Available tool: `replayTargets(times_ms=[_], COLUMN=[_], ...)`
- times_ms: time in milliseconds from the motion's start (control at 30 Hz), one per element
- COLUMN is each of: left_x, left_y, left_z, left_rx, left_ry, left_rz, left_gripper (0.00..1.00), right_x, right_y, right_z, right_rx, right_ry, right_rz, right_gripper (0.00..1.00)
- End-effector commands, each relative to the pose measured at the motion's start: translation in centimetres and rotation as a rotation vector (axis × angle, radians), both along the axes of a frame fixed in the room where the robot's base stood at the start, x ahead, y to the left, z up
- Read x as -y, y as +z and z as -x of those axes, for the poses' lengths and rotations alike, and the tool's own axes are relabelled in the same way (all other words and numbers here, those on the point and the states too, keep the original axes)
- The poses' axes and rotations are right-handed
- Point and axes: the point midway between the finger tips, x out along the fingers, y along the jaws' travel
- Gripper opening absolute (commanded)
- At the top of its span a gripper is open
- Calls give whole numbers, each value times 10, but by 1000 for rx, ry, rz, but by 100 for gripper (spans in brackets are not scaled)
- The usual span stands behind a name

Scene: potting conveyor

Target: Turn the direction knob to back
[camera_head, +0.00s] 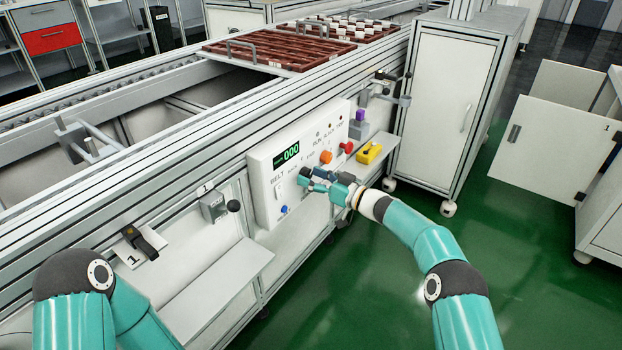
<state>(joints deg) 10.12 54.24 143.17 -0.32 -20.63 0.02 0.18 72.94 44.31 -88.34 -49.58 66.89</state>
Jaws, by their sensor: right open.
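The white control panel (262,165) is fixed to the side of the conveyor frame. It carries a green display (286,153) reading 000, an orange knob (326,157), a red knob (347,147) and a small blue button (284,210). My right gripper (305,180) is at the panel's lower right part, its dark fingertips open and close to the panel face. The fingers cover that part of the panel, so the direction knob cannot be made out clearly, nor whether they touch it. My left arm shows at the lower left; its gripper is out of view.
A yellow box (369,153) sits right of the panel, below a purple-topped block (359,121). A grey lever box (213,206) and a shelf (215,290) are to the left. A white cabinet (446,110) stands right. Brown trays (280,50) lie on the conveyor.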

Motion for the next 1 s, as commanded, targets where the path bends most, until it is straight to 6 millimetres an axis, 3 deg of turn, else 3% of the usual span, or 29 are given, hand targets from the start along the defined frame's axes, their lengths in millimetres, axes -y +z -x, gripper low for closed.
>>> replayTargets(times_ms=[167,500,533,1000], left_x=[0,0,0,0], left_y=[0,0,0,-2], left_z=[0,0,0,0], left_rx=[0,0,-1,0], left_ry=[0,0,-1,0], left_rz=[0,0,0,0], left_gripper=[40,40,40,40], right_x=[0,1,-6,1], right_y=[0,0,0,-1], right_z=[0,0,0,-1], right_rx=[0,0,1,95], right_ry=[0,-2,1,-2], right_rz=[0,0,0,70], right_gripper=[60,4,4,4])
